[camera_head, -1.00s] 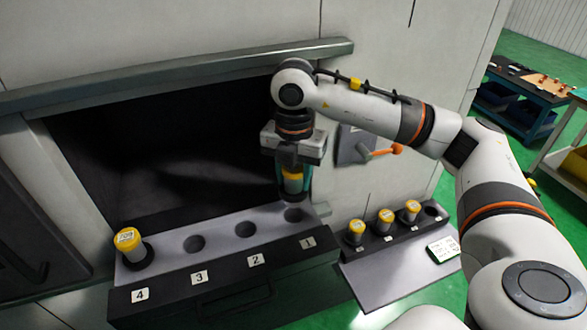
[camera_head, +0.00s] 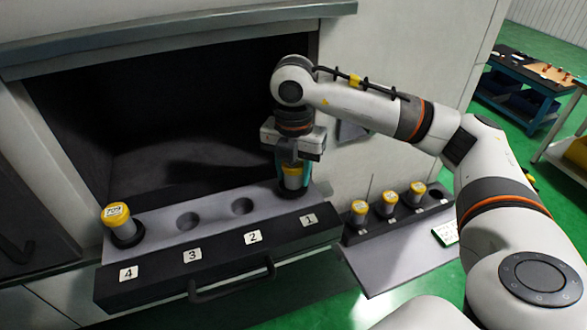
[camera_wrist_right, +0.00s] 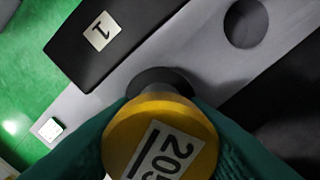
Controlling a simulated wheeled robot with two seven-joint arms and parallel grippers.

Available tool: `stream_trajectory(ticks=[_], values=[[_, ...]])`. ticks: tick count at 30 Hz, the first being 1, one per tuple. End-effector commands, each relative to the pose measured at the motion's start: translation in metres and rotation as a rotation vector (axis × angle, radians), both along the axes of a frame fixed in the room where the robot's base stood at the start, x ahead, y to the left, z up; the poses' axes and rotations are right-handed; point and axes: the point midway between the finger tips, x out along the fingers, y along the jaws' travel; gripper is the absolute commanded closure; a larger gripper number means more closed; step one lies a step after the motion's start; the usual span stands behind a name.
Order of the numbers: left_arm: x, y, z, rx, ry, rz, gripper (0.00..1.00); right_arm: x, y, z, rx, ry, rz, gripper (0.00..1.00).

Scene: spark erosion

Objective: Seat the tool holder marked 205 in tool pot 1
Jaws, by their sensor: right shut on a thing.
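The tool holder marked 205 (camera_head: 292,170) has a yellow cap; its label reads 205 in the right wrist view (camera_wrist_right: 145,125). My right gripper (camera_head: 293,180) is shut on it, with teal fingers on both sides of the cap. The holder is upright at tool pot 1, beside the label 1 (camera_head: 309,220). A dark round shape, pot opening or collar, shows just beyond the cap in the wrist view (camera_wrist_right: 160,78). The holder's lower end is hidden, so I cannot tell how deep it sits. My left gripper is not in view.
The pot rack (camera_head: 215,250) has empty pots 2 (camera_head: 241,206) and 3 (camera_head: 188,221); a yellow-capped holder (camera_head: 118,216) stands in pot 4. A side rack (camera_head: 397,222) holds several yellow-capped holders. A handle (camera_head: 232,283) juts from the front. The dark machine opening lies behind.

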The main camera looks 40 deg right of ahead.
Motion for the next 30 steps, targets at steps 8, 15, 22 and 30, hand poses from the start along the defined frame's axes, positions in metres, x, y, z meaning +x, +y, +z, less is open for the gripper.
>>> stream_trajectory(ticks=[8, 15, 22, 30], values=[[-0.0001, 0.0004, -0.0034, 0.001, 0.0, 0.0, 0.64, 0.0002, 0.0, -0.0031, 0.001, -0.001, 0.0, 0.96], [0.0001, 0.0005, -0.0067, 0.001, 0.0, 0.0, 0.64, 0.0002, 0.0001, -0.0066, 0.001, -0.001, 0.0, 0.96], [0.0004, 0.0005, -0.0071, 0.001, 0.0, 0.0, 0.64, 0.0002, 0.0, -0.0072, 0.001, -0.001, 0.0, 0.4], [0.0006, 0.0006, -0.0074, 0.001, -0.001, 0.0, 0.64, -0.0002, 0.0001, -0.0084, 0.0, 0.001, 0.0, 0.34]])
